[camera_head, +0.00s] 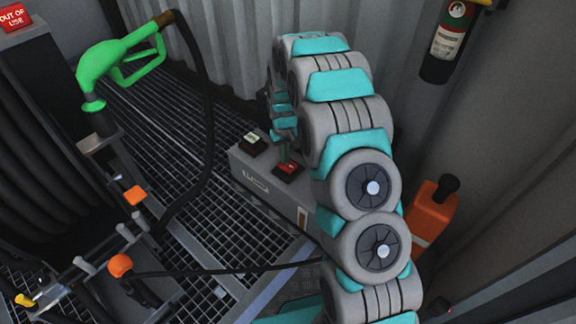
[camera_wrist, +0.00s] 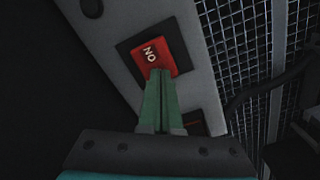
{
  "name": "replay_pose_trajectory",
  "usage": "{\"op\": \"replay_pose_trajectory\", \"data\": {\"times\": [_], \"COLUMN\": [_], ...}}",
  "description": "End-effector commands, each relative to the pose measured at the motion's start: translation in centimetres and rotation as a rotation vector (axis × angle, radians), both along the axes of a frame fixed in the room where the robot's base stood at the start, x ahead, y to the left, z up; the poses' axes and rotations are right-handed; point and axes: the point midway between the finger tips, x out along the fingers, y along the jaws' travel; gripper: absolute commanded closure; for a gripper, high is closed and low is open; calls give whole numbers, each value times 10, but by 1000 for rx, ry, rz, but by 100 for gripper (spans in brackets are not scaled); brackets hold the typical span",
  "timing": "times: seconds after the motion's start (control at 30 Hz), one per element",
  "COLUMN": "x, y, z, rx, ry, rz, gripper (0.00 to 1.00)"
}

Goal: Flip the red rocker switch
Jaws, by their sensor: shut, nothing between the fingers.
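The red rocker switch (camera_head: 289,168) sits in a black frame on top of a grey box (camera_head: 256,184) in the head view. In the wrist view the red rocker switch (camera_wrist: 152,56) carries white "ON" lettering. My gripper (camera_wrist: 160,75) is shut and empty, its green fingertips at the lower edge of the red rocker. I cannot tell whether they touch it or hover just above. In the head view my gripper (camera_head: 283,150) points down at the switch, partly hidden by my arm.
A second switch with a pale green rocker (camera_head: 252,140) stands left of the red one. A green fuel nozzle (camera_head: 120,60) with a black hose is at the left. An orange canister (camera_head: 430,215) stands by the right wall, below a fire extinguisher (camera_head: 450,40). Grating covers the floor.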

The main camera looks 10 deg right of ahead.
Motion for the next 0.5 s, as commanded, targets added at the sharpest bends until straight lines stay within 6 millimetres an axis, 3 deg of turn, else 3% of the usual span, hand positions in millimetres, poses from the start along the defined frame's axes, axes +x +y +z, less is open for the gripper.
{"op": "replay_pose_trajectory", "data": {"times": [0.5], "x": [1], "y": [0], "z": [37], "rx": [0], "ry": [-3], "rz": [0], "gripper": [100]}}
